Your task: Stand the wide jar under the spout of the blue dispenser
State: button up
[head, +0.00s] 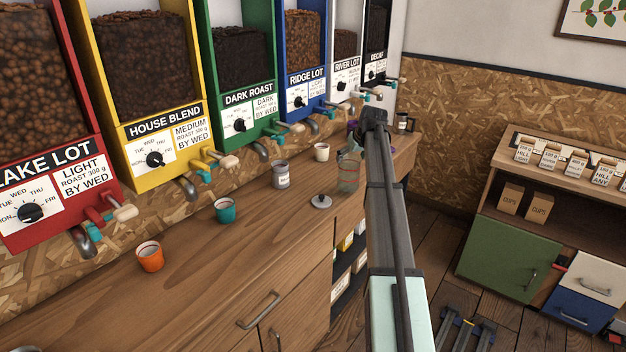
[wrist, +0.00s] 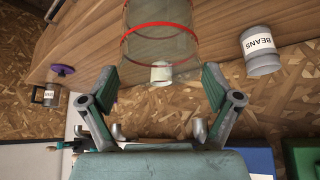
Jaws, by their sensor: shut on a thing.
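The wide jar (head: 348,180) is clear glass with a red band, which shows clearly in the wrist view (wrist: 157,28). My gripper (head: 352,150) is shut on the jar, with one green finger on each side of it in the wrist view (wrist: 160,82). The jar is near the counter's front edge; I cannot tell whether its base touches the wood. The blue dispenser (head: 303,80), labelled Ridge Lot, is on the wall behind and left of the jar. Its grey spout (head: 314,127) points down over the counter's back. Part of the jar is hidden by my gripper.
On the counter (head: 240,262), a white cup (head: 322,152) stands below and near the blue dispenser's spout. A grey beans tin (head: 281,175), a knobbed lid (head: 321,201), a teal cup (head: 225,210) and an orange cup (head: 150,257) are to the left. A purple lid (wrist: 62,70) lies beyond.

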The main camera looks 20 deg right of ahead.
jog(key=shift+w+d+f, duration=0.15)
jog(key=shift+w+d, duration=0.15)
jog(key=shift+d, duration=0.2)
jog(key=shift+w+d+f, duration=0.15)
jog(key=shift+w+d, duration=0.15)
jog(key=shift+d, duration=0.2)
jog(key=w+a+p, duration=0.2)
jog(key=w+a, duration=0.2)
jog(key=w, duration=0.3)
jog(key=w+a+f+p, duration=0.1)
jog(key=w+a, duration=0.3)
jog(key=w, duration=0.4)
jog(key=shift+w+a+f+p, duration=0.15)
jog(key=shift+a+f+p, duration=0.2)
jog(key=shift+p, duration=0.45)
jog(key=o, duration=1.4)
jog(key=shift+f, duration=0.1)
jog(key=b+v, duration=0.2)
jog(key=v, duration=1)
jog(key=shift+a+b, duration=0.15)
jog(key=shift+b, duration=0.15)
